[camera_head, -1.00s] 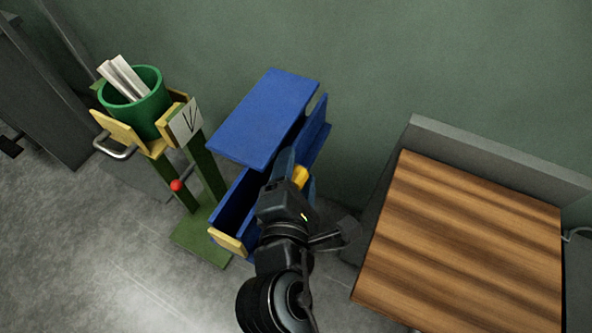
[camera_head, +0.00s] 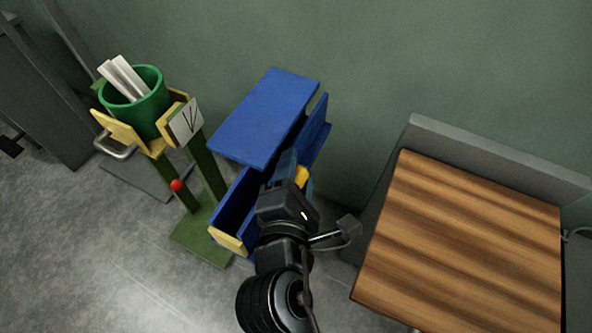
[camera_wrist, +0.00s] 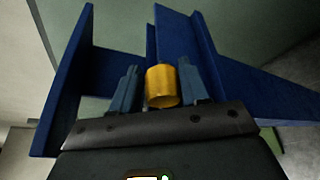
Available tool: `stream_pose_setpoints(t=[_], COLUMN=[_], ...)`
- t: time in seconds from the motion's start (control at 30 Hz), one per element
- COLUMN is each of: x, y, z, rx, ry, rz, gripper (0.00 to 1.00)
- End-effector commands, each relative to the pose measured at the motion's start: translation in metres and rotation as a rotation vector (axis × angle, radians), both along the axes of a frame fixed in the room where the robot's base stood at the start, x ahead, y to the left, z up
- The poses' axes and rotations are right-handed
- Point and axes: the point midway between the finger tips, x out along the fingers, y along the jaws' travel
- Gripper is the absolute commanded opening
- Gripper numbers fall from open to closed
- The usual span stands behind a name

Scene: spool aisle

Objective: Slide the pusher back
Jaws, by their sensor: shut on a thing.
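A blue open-topped trough (camera_head: 232,205) stands under a raised blue top panel (camera_head: 264,118). A yellow knob (camera_head: 302,177), apparently the pusher's handle, shows at the trough's right side. My gripper (camera_head: 292,172) reaches in there, and my wrist hides part of the trough. In the wrist view, the yellow cylindrical knob (camera_wrist: 161,88) lies between the two fingers of my gripper (camera_wrist: 161,84), which is shut on it. Blue panels (camera_wrist: 72,80) rise on both sides of the fingers. The rest of the pusher cannot be made out.
To the left, a green stand (camera_head: 205,238) with a red knob (camera_head: 177,185) carries a green bucket (camera_head: 150,112) holding white strips. A wooden-topped table (camera_head: 465,245) stands to the right. Green wall lies behind.

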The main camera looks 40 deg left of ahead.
Motion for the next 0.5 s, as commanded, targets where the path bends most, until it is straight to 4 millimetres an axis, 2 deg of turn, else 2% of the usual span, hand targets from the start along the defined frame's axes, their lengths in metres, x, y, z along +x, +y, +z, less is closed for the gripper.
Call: stream_pose_setpoints(t=[0.03, 0.3, 0.5], x=[0.004, 0.043, 0.045], y=[-0.002, 0.007, 0.007], z=[-0.008, -0.008, -0.01], rx=[-0.017, -0.017, -0.018], ry=[0.012, 0.012, 0.012], rz=[-0.008, -0.008, -0.007], gripper=[0.0, 0.0, 0.0])
